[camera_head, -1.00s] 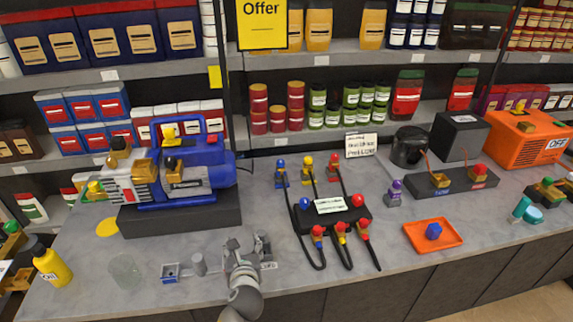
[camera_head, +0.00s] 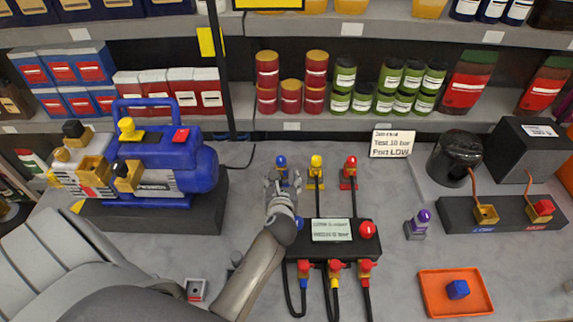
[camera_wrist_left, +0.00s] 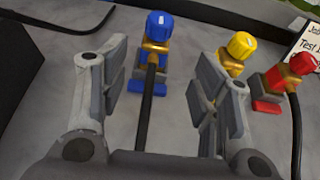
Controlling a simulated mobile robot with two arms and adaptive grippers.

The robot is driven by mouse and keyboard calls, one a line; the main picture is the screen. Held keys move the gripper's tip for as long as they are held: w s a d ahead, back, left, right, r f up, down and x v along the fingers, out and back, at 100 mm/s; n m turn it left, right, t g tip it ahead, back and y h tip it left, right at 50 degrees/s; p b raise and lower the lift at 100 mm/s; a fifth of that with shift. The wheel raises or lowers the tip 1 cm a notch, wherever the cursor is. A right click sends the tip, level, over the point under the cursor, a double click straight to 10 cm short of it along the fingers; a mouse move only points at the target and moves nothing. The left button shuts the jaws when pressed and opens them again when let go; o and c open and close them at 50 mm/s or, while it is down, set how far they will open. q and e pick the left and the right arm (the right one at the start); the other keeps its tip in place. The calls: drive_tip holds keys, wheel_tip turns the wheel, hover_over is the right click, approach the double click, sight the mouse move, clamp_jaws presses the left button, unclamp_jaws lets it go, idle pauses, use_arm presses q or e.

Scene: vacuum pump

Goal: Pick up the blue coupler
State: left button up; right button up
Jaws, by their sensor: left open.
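The blue coupler (camera_head: 282,164) stands upright at the back of the manifold, at the end of a black hose. It has a blue cap, a brass body and a blue foot. In the left wrist view the blue coupler (camera_wrist_left: 156,45) is just ahead, between and beyond the fingertips. My left gripper (camera_head: 281,186) is open and empty, just in front of it in the head view. In the wrist view my left gripper (camera_wrist_left: 160,85) has its fingers on either side of the hose, apart from the coupler. My right gripper is not in view.
Yellow (camera_head: 316,170) and red (camera_head: 349,170) couplers stand right of the blue one. The black manifold (camera_head: 360,248) lies in front. A blue pump (camera_head: 165,160) is at left, and an orange tray (camera_head: 436,306) with a blue piece at right.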

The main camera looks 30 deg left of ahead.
sight(281, 169)
use_arm(q)
drive_tip(key=x, duration=0.3)
drive_tip(key=shift+a+r, duration=0.1)
drive_tip(key=shift+w+a+f, duration=0.15)
drive_tip(key=shift+w+f, duration=0.05)
drive_tip(key=shift+w, duration=0.15)
drive_tip(key=shift+w+a+f, duration=0.15)
drive_tip(key=shift+w+a, duration=0.05)
drive_tip(key=shift+w, duration=0.15)
drive_tip(key=shift+w+a+f, duration=0.1)
drive_tip(key=shift+w+a, duration=0.1)
drive_tip(key=x, duration=0.3)
drive_tip(key=shift+s+a, duration=0.1)
drive_tip(key=shift+w+a+f, duration=0.2)
drive_tip(key=shift+w+f, duration=0.05)
drive_tip(key=shift+w, duration=0.2)
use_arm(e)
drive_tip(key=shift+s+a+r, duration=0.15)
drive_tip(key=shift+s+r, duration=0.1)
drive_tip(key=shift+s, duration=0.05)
use_arm(q)
clamp_jaws()
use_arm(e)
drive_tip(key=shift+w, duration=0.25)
